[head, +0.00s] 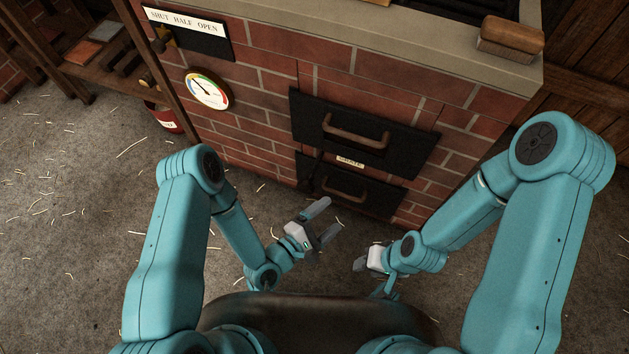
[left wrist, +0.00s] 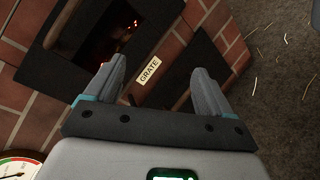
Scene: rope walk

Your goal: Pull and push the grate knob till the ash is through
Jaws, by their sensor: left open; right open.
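The grate label (head: 350,161) is on the brick stove front, between an upper black door (head: 364,130) and a lower black door (head: 350,187), each with a brown handle. In the left wrist view the label (left wrist: 149,71) shows between my fingers, with a small dark stub below it; I cannot tell if that is the knob. Red embers (left wrist: 133,24) glow in a dark opening there. Ash is not clearly visible. My left gripper (head: 326,222) is open and empty, in front of the lower door and apart from it. My right gripper (head: 368,278) is open, lower and farther back.
A round gauge (head: 208,90) and a sign plate with a valve (head: 186,30) are on the stove's left. A wooden-backed brush or block (head: 511,38) lies on the top ledge. A red canister (head: 164,117) stands by the shelf. The straw-strewn floor is open at left.

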